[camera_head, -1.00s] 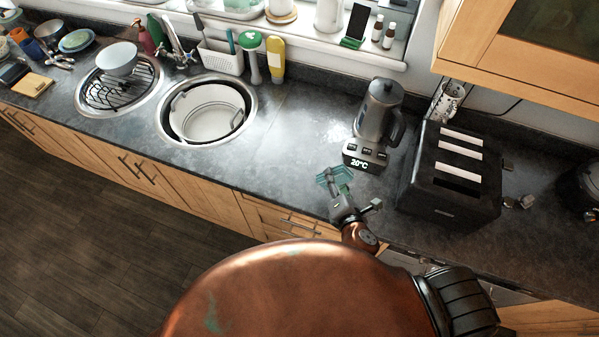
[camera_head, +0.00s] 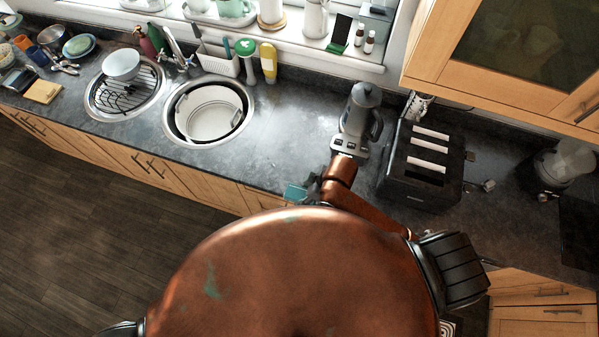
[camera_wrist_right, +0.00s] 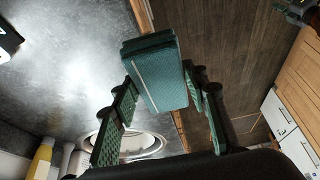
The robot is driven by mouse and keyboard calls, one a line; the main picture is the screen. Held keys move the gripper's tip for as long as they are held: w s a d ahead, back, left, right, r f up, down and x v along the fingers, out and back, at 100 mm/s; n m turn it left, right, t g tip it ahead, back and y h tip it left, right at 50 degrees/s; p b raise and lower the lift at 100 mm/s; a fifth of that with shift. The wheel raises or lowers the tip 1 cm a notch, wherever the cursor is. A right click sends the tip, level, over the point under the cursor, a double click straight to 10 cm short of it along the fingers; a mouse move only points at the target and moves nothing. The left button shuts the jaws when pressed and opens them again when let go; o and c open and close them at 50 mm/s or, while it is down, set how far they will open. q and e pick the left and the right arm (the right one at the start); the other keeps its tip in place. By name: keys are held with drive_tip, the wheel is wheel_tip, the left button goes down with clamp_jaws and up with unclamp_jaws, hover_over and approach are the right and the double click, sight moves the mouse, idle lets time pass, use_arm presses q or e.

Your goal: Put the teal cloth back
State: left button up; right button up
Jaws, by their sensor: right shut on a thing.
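The teal cloth (camera_wrist_right: 155,70) is a small folded block with a pale line along it. In the right wrist view it sits between the fingers of my right gripper (camera_wrist_right: 165,100), which is shut on it. In the head view the cloth (camera_head: 295,192) shows as a small teal patch near the counter's front edge, left of my copper arm. My right gripper (camera_head: 312,186) is partly hidden there behind the arm. My left gripper is not in view.
The grey counter (camera_head: 270,140) is clear between the right-hand round sink (camera_head: 240,130) and the kettle (camera_head: 358,115). A black toaster (camera_head: 405,185) stands right of the kettle. A white caddy (camera_head: 215,62), green-capped bottle (camera_head: 246,62) and yellow bottle (camera_head: 268,62) stand behind the sink.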

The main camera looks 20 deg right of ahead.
drive_tip(key=w+d+f+p, duration=0.2)
drive_tip(key=w+f, duration=0.2)
drive_tip(key=w, duration=0.5)
hover_over(296, 177)
drive_tip(key=s+d, duration=0.1)
wheel_tip(296, 177, down, 5)
drive_tip(key=shift+s+d+p, duration=0.1)
drive_tip(key=shift+d+p, duration=0.05)
drive_tip(key=shift+p, duration=0.25)
drive_tip(key=shift+w+f, duration=0.35)
drive_tip(key=shift+f, duration=0.1)
drive_tip(key=shift+f+p, duration=0.3)
drive_tip(key=shift+f, duration=1.15)
drive_tip(key=shift+s, duration=0.1)
drive_tip(key=o, duration=1)
